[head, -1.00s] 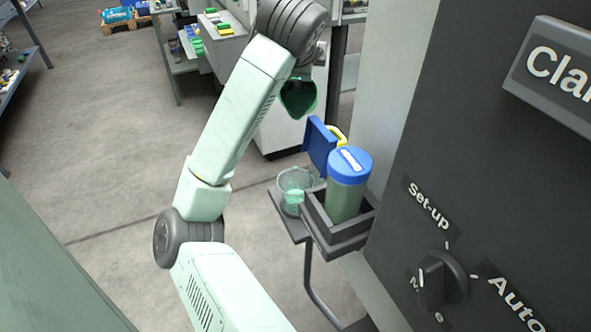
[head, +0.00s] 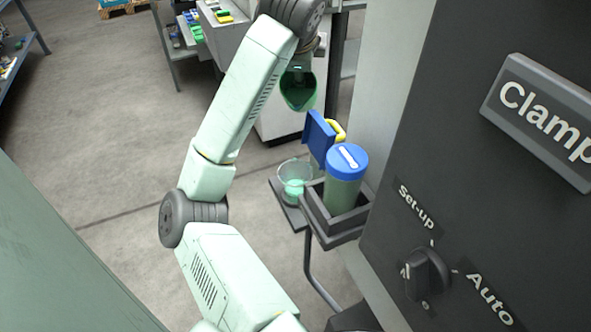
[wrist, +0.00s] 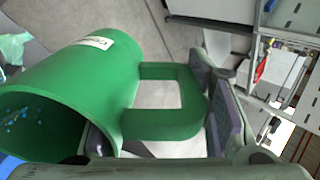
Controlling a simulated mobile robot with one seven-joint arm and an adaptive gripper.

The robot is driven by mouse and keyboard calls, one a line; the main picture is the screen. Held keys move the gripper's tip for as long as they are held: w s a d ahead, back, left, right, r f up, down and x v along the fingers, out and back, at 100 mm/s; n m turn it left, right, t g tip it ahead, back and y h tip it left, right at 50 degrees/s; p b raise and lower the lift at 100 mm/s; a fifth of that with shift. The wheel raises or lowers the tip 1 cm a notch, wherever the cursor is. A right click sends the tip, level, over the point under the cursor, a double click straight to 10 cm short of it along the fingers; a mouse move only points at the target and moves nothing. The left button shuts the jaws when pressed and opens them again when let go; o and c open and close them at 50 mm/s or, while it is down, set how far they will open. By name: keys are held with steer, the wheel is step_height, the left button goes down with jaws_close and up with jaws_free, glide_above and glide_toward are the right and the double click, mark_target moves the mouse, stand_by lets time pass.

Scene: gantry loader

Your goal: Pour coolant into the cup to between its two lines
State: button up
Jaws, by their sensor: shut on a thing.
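My gripper (wrist: 212,105) is shut on the handle of a green jug (wrist: 85,85), which has a white label. In the head view the jug (head: 299,90) is tilted, its open mouth facing down toward the camera, above and apart from the cup. The clear cup (head: 294,172) stands upright on a small dark shelf and holds pale green liquid in its lower part. Its two lines are too small to make out. No stream between jug and cup is visible. The fingers are mostly hidden in the head view.
Close right of the cup, a dark open-topped holder (head: 342,229) carries a blue-lidded greenish canister (head: 345,180). An upright blue panel (head: 319,138) with a yellow handle (head: 338,131) stands behind. A dark control panel (head: 470,150) fills the right. Floor at left is clear.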

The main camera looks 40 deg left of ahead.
steer(key=shift+w+a+f+g, duration=0.1)
steer(key=shift+w+f+g, duration=0.15)
steer(key=shift+f, duration=0.2)
steer(key=shift+g+h, duration=0.8)
steer(key=shift+g, duration=0.15)
steer(key=x, duration=0.4)
steer(key=shift+s+f, duration=0.15)
steer(key=shift+f, duration=0.2)
step_height(320, 180, down, 13)
steer(key=w+a+g+h, duration=0.1)
steer(key=w+g+h, duration=0.1)
steer(key=g, duration=0.2)
steer(key=shift+r+g+h, duration=0.2)
steer(key=shift+g+h, duration=0.1)
steer(key=shift+g, duration=0.1)
steer(key=shift+w, duration=0.15)
steer(key=shift+f, duration=0.1)
